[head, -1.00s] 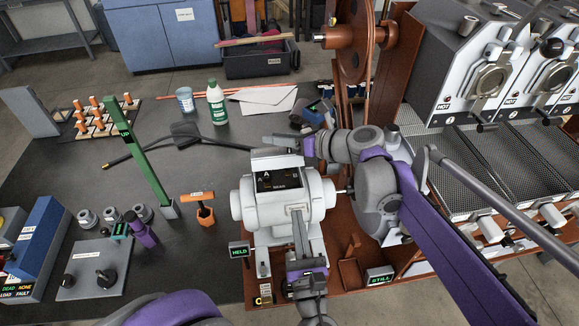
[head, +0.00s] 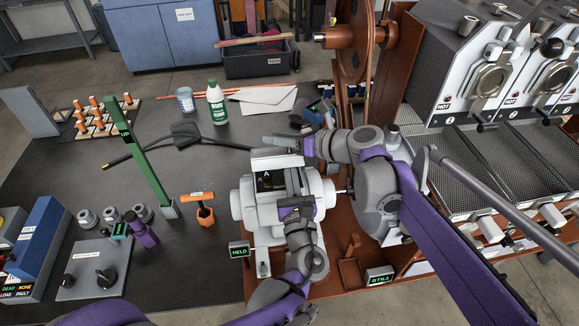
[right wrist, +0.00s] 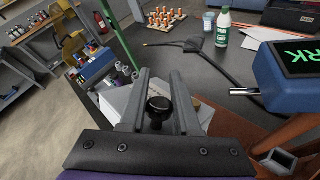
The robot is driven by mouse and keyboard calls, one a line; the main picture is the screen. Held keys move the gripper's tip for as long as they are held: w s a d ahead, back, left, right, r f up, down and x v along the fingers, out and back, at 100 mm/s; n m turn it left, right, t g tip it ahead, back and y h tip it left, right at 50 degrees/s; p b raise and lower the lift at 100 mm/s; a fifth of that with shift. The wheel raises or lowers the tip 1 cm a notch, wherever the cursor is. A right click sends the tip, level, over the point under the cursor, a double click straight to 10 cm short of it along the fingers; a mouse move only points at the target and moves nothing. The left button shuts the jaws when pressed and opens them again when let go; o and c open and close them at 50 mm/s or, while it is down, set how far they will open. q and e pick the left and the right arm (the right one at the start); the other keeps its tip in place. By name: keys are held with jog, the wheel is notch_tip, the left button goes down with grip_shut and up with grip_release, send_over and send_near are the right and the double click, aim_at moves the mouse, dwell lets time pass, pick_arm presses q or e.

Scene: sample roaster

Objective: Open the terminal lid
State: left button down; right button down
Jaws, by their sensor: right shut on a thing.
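The white motor (head: 240,205) stands on the brown bench. Its terminal box has a dark face (head: 268,182) marked A, with a white lid-like piece (head: 277,161) at its far edge. I cannot tell the lid's exact angle. My right gripper (head: 276,141) reaches in from the right just beyond that piece.
A HELD display (head: 239,250) stands at the motor's front left and a STILL display (head: 379,275) at its right. A green post (head: 146,165) and an orange-handled tool (head: 204,213) stand to the left. Roasters (head: 480,70) fill the right.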

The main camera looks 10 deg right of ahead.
jog(key=shift+f, duration=0.15)
pick_arm(q)
jog(key=shift+w+r, duration=0.6)
pick_arm(e)
jog(key=shift+w+f, duration=0.1)
jog(key=c, duration=0.6)
grip_release()
jog(key=shift+c, duration=0.2)
pick_arm(q)
jog(key=shift+s, duration=0.1)
